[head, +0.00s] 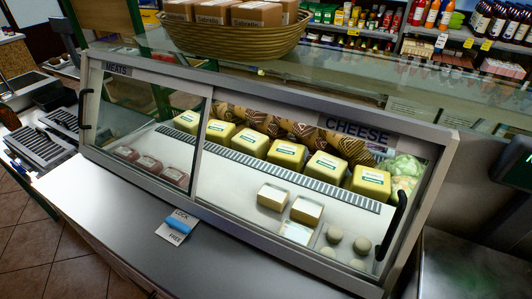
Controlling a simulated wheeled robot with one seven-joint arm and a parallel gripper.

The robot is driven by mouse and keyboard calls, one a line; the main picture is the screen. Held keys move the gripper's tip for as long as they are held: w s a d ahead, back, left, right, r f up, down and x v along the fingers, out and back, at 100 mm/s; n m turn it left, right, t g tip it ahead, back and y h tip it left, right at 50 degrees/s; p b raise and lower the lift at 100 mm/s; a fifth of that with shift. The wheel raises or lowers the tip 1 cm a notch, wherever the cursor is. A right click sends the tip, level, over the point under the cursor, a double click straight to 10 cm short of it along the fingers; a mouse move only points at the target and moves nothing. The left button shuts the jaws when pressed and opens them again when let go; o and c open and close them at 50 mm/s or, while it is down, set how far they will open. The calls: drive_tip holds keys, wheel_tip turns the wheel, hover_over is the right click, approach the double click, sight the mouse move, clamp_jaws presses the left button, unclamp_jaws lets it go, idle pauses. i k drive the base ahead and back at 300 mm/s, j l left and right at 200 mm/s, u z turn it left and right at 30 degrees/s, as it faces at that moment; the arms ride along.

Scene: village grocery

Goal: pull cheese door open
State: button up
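The cheese door (255,205) is the wide right-hand glass pane of a refrigerated display case, under a CHEESE label (357,130). It looks shut, with its right edge near the case's right end. Its dark upright handle (393,226) is at the right edge. Behind the glass are several yellow cheese blocks (288,154), paler blocks (307,210) and small white rounds (334,235). My gripper is not in view, and nothing is seen touching the handle.
The meats door (150,130) is on the left with its own dark handle (84,108). A grey counter (120,215) runs in front, bearing a small card with a blue item (179,226). A basket (232,42) of boxes stands on top. Black equipment (512,162) stands at the right.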

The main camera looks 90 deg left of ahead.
sight(430, 151)
drive_tip(key=u, duration=1.8)
